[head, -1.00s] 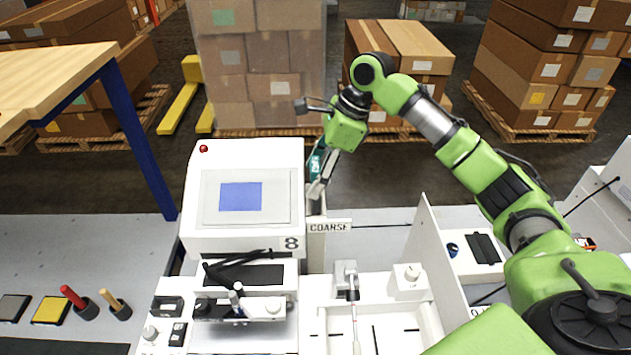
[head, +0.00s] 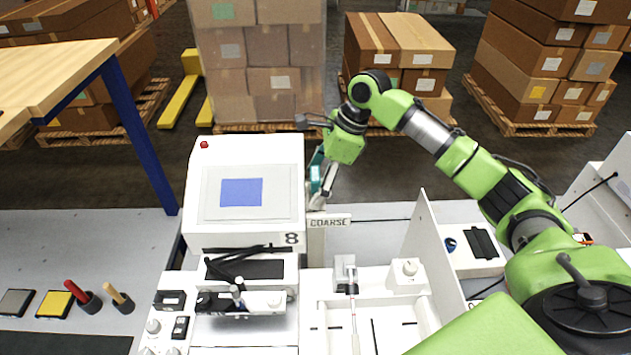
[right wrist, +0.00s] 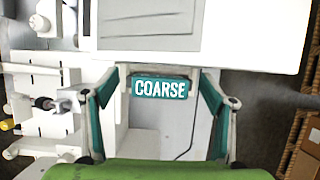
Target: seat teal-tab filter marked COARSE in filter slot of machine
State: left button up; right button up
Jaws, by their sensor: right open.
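The machine (head: 245,165) is a white cabinet with a blue screen, marked 8. A white COARSE label plate (head: 328,223) stands at its right side. The teal tab of the COARSE filter (right wrist: 160,88) shows its white letters in the right wrist view, close to the machine's side. My right gripper (right wrist: 165,80) is open, with one teal-padded finger on each side of the tab and a gap to both. In the head view my right gripper (head: 321,190) points down beside the machine's right wall. The filter's body and the slot are hidden, so I cannot tell how deep it sits. My left gripper is out of view.
A white upright panel (head: 420,245) stands right of the machine. A white tray with knobs (head: 408,272) lies in front. Red and tan handled tools (head: 117,299) stand at the left. A wooden table (head: 55,75) with a blue leg is at the upper left.

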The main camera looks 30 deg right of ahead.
jog(key=shift+r, duration=0.1)
jog(key=b+v, duration=0.4)
jog(key=v, duration=0.8)
